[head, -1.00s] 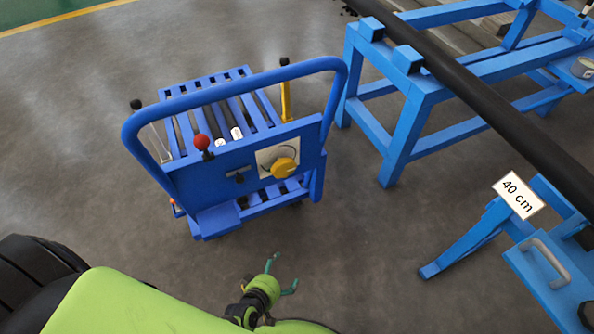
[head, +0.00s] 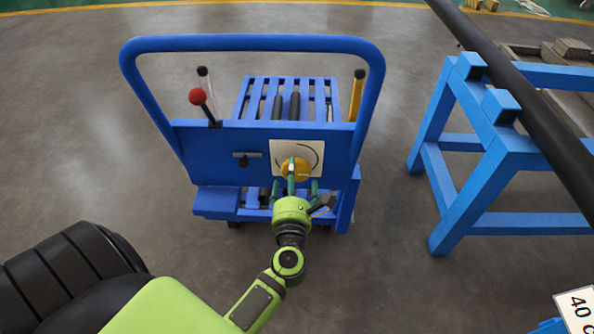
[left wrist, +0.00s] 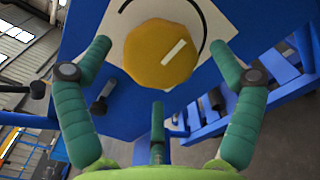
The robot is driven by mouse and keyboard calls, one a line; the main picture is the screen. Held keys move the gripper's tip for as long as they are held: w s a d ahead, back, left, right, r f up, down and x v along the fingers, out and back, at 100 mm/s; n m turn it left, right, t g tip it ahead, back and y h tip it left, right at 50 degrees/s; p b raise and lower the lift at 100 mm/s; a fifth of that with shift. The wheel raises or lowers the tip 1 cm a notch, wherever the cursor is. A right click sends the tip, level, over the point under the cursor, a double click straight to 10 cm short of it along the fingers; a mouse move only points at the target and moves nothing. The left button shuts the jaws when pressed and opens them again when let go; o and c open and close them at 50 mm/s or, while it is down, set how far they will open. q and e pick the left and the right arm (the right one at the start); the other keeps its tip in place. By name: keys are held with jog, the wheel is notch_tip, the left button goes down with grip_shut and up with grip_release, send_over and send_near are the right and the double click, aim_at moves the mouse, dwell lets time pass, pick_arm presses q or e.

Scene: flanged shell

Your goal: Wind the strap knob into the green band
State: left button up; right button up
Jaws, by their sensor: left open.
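The yellow round knob (head: 303,169) sits on a white dial plate (head: 312,149) on the blue cart's upright panel. In the left wrist view the knob (left wrist: 150,62) fills the upper middle, its white pointer mark tilted up to the right. A black arc shows on the plate; I cannot make out a green band. My left gripper (head: 294,183) is open in front of the knob. In the left wrist view its green fingers (left wrist: 160,60) are spread, one on either side and one below, with gaps to the knob. My right gripper is not in view.
The blue cart (head: 225,145) has a tall loop handle, a red-ball lever (head: 197,97) and a yellow-shafted lever (head: 356,95). A blue trestle (head: 480,155) carrying a long black pipe (head: 530,100) stands at right. The floor left of the cart is clear.

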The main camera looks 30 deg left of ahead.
aim_at(296, 170)
pick_arm(q)
jog(key=shift+x, duration=1.6)
jog(key=shift+d, duration=0.15)
jog(key=c, duration=1.1)
jog(key=shift+c, duration=0.2)
